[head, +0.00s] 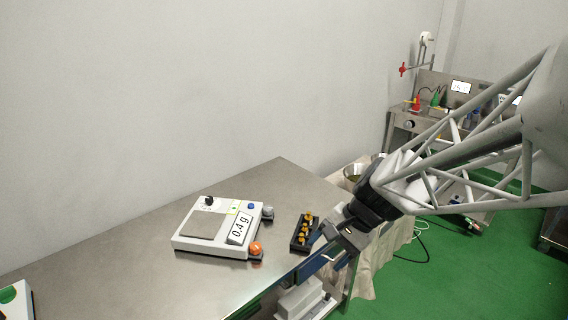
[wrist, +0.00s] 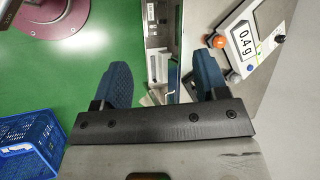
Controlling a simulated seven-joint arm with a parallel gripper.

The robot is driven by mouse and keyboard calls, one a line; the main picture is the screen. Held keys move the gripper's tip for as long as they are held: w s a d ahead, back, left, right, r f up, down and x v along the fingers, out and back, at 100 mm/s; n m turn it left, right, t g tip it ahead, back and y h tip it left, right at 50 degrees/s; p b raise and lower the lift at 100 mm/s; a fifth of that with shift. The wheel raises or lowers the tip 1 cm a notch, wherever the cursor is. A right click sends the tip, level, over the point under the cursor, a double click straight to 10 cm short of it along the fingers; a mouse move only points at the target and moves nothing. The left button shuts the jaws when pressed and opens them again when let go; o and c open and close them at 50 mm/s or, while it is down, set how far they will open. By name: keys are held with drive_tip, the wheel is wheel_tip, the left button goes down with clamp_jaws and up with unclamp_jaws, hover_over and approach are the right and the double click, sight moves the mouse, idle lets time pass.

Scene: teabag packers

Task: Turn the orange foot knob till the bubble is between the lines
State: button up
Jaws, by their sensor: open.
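The white scale (head: 215,228) stands on the steel table and reads 0.4 g; part of it shows at the upper right of the wrist view (wrist: 232,22). Its orange foot knob (head: 256,248) is at the front right corner, and in the wrist view (wrist: 218,41) it lies just beyond my right finger. A small green spot (head: 234,209), perhaps the level, is on the scale's top; the bubble and lines are too small to read. My gripper (wrist: 164,78) is open, its blue fingers wide apart and holding nothing. In the head view it is right of the knob, by the table's edge.
A black rack (head: 302,235) with several yellow-orange pieces sits between the scale and my gripper. A grey knob (head: 267,212) and a blue knob (head: 251,205) are at the scale's back right. A blue crate (wrist: 28,145) stands on the floor.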

drive_tip(key=w+a+f+m+y, duration=0.4)
drive_tip(key=w+a+f+m, duration=0.25)
drive_tip(key=w+f, duration=0.4)
drive_tip(key=m+t+y, duration=0.3)
drive_tip(key=m, duration=0.4)
approach(260, 246)
drive_tip(key=shift+x, duration=1.2)
drive_tip(key=shift+w+f, duration=0.1)
drive_tip(key=shift+x, duration=3.85)
drive_tip(key=c, duration=0.9)
drive_tip(key=shift+m+t+h, duration=0.3)
drive_tip(key=shift+m+t, duration=0.45)
drive_tip(key=shift+t, duration=0.15)
